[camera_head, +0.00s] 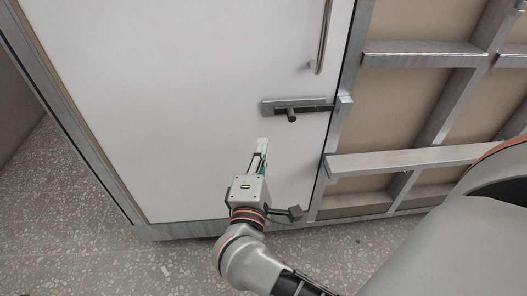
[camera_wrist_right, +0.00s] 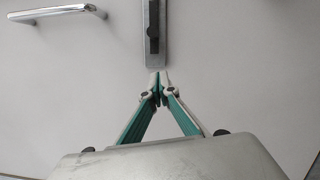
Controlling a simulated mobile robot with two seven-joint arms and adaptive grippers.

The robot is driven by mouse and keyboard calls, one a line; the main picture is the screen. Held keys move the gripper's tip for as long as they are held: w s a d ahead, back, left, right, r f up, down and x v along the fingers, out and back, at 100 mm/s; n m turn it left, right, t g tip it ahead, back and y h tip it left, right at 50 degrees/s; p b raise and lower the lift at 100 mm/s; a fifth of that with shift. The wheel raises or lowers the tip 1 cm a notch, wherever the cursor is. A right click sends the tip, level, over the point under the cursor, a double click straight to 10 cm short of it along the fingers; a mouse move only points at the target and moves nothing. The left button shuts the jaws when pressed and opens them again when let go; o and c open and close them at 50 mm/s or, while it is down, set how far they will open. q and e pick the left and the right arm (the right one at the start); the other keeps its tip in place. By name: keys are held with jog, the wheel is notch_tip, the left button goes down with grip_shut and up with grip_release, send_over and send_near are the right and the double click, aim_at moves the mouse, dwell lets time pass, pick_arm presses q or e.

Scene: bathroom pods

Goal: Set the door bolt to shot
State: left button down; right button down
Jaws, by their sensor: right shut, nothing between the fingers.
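The door bolt (camera_head: 275,105) is a grey metal plate on the white door (camera_head: 190,80), with a dark sliding rod and a dark round knob (camera_head: 291,116). The dark rod runs right toward the keeper (camera_head: 343,103) on the door frame; I cannot tell whether its tip sits inside. My right gripper (camera_head: 262,143) is shut and empty, below and left of the knob, apart from it. In the right wrist view the closed fingertips (camera_wrist_right: 160,76) appear just below the end of the bolt plate (camera_wrist_right: 153,58). My left gripper is out of view.
A chrome door handle (camera_head: 323,40) stands above the bolt; it also shows in the right wrist view (camera_wrist_right: 60,14). To the right is a metal-framed wall with beige panels (camera_head: 410,95). The door face left of the bolt is clear.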

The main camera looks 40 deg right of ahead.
aim_at(283, 113)
jog(key=w+d, duration=0.1)
jog(key=d, duration=0.1)
jog(key=w+d, duration=0.1)
jog(key=d, duration=0.1)
jog(key=w+d+r, duration=0.1)
jog(key=d, duration=0.2)
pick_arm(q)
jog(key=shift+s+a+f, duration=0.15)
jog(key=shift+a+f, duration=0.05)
pick_arm(e)
jog(key=shift+s+d, duration=0.35)
jog(key=shift+d, duration=0.05)
